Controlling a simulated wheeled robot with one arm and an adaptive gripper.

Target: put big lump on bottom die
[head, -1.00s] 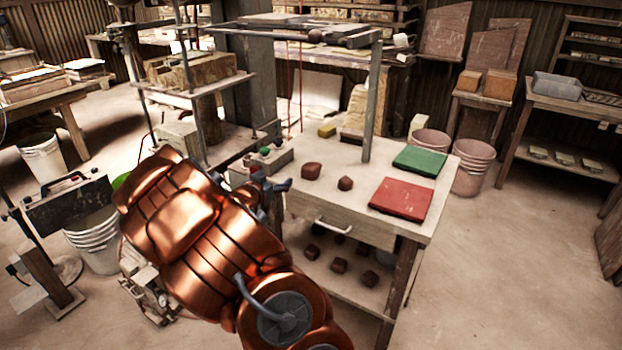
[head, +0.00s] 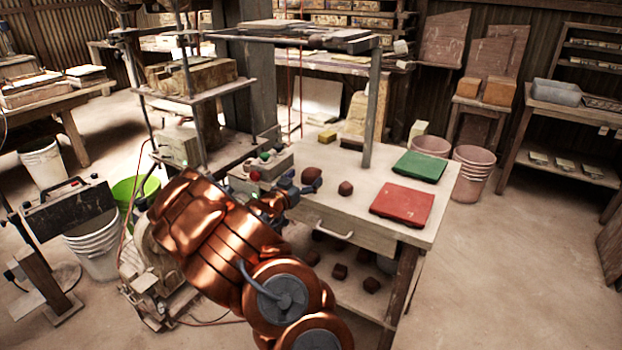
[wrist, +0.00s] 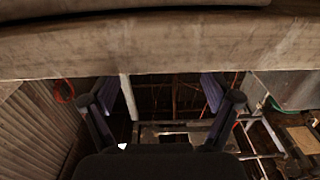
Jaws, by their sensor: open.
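The big lump (head: 313,172), a dark reddish-brown clod, sits on the pale worktable left of a smaller lump (head: 346,188). My gripper (head: 298,187) is at the table's left front edge, just in front of the big lump and partly covering it in the head view. Contact cannot be told. In the wrist view my gripper (wrist: 163,104) shows two dark fingers spread apart with nothing between them; no lump is visible there. The press stands left of the table, with a pale block (head: 178,146) low in it; I cannot tell whether this is the bottom die.
A red slab (head: 402,203) and a green slab (head: 419,167) lie on the worktable (head: 365,230). A metal post (head: 372,110) rises from its back. A control box with coloured buttons (head: 262,168) is beside my gripper. More lumps lie on the lower shelf. Floor at right is clear.

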